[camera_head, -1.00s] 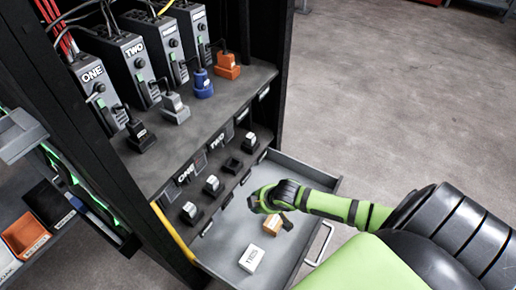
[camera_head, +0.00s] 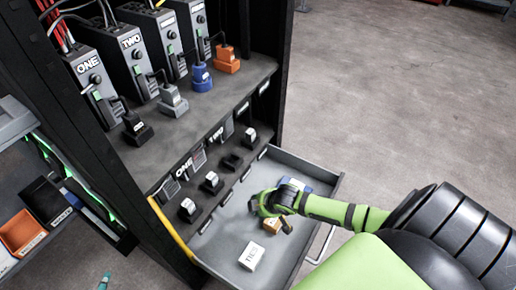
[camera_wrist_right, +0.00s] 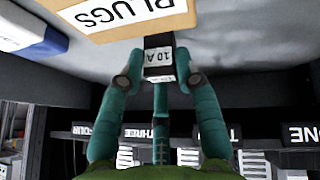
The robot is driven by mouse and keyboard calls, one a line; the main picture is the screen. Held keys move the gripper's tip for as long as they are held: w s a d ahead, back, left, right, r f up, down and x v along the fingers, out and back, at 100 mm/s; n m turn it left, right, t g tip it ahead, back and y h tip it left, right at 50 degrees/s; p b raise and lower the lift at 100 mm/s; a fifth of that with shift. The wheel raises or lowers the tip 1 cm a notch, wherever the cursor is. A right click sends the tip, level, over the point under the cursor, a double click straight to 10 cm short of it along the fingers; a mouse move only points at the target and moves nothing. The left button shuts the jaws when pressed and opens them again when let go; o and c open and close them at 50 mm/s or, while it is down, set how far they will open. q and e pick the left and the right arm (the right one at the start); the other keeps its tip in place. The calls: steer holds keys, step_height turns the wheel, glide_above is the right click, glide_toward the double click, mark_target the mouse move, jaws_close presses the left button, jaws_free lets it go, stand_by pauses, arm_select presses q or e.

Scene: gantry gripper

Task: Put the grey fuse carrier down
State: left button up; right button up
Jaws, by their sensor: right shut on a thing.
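The grey fuse carrier (camera_wrist_right: 158,58), with a dark body and a white "10 A" label, sits between the teal fingertips of my right gripper (camera_wrist_right: 158,80), which is shut on it. In the head view my right gripper (camera_head: 283,220) is over the open drawer (camera_head: 225,235), beside a cardboard box; the carrier cannot be made out clearly there. Whether the carrier touches the drawer floor cannot be told. A teal tip of my left gripper (camera_head: 104,281) shows at the bottom left edge; its jaws are mostly out of frame.
In the drawer are the cardboard box (camera_wrist_right: 125,15) marked "PLUGS", a white box (camera_head: 252,256) and a blue-and-white thing (camera_head: 293,186). Carriers (camera_head: 188,208) stand in the row behind, with one dark empty-looking holder (camera_head: 232,161). The drawer's left part has bare floor.

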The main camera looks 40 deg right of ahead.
steer(key=o, duration=1.1)
steer(key=shift+r, duration=0.15)
arm_select(q)
steer(key=s+a+f+g+y+p, duration=0.1)
steer(key=s+a+f+g+p, duration=0.15)
steer(key=s+f+g, duration=0.45)
arm_select(e)
steer(key=a+p+v, duration=0.1)
steer(key=p+v, duration=0.2)
steer(key=v, duration=0.9)
arm_select(q)
step_height(320, 180, down, 8)
steer(key=s+a, duration=0.1)
steer(key=s, duration=0.1)
steer(key=shift+n+y, duration=0.3)
steer(key=shift+n, duration=0.1)
arm_select(e)
steer(key=s+a+f+m+g, duration=0.1)
steer(key=s+a+f+m, duration=0.1)
steer(key=s, duration=0.1)
steer(key=s+a+f+m+g, duration=0.1)
steer(key=s+a+f, duration=0.1)
steer(key=s+a, duration=0.1)
steer(key=s+a+f+m+g, duration=0.1)
steer(key=s+a+f+m, duration=0.1)
steer(key=s+a, duration=0.1)
steer(key=shift+s+a+f+m, duration=0.1)
steer(key=shift+s+m, duration=0.2)
steer(key=shift+s, duration=0.15)
